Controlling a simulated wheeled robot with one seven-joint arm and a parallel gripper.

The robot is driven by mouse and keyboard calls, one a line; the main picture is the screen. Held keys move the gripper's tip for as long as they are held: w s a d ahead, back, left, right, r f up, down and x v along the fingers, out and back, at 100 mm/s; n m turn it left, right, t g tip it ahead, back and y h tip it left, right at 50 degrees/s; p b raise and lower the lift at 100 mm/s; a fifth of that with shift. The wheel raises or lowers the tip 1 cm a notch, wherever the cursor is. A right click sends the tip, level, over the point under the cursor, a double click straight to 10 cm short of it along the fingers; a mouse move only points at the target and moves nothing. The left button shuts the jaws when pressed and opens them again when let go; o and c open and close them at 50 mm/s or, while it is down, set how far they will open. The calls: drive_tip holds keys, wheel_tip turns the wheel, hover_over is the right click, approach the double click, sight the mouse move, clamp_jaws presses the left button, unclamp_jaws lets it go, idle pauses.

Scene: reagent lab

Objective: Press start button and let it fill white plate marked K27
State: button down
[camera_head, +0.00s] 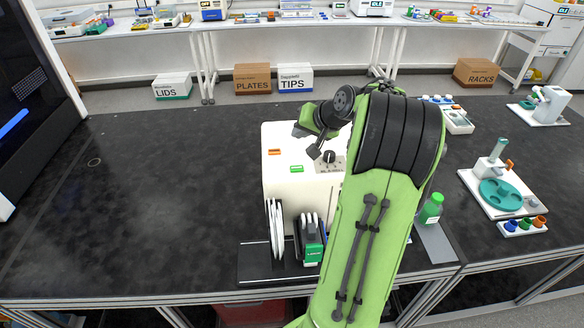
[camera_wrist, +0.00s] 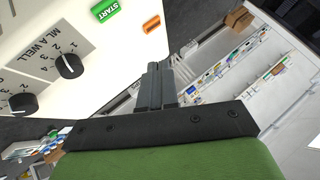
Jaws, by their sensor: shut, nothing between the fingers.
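The white dispenser machine (camera_head: 285,200) stands on the dark bench. Its green START button (camera_head: 297,169) is on the top face, and it also shows at the top of the wrist view (camera_wrist: 105,10). My gripper (camera_wrist: 154,72) is shut and empty, with its fingertips below and to the right of the START button in the wrist picture. Contact with the button does not show. White plates (camera_head: 275,230) stand on edge at the machine's front left. No K27 mark is readable, so I cannot tell which plate carries it.
An orange button (camera_wrist: 152,25) sits beside START, and a black knob (camera_wrist: 69,66) is on the same panel. A green-labelled holder (camera_head: 310,242) stands right of the plates. A green bottle (camera_head: 431,208) stands right of my arm.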

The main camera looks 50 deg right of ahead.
sight(300, 169)
wheel_tip(300, 169, down, 9)
drive_tip(key=b, duration=0.7)
drive_tip(key=shift+b, duration=0.3)
idle(1.3)
drive_tip(key=shift+f, duration=0.35)
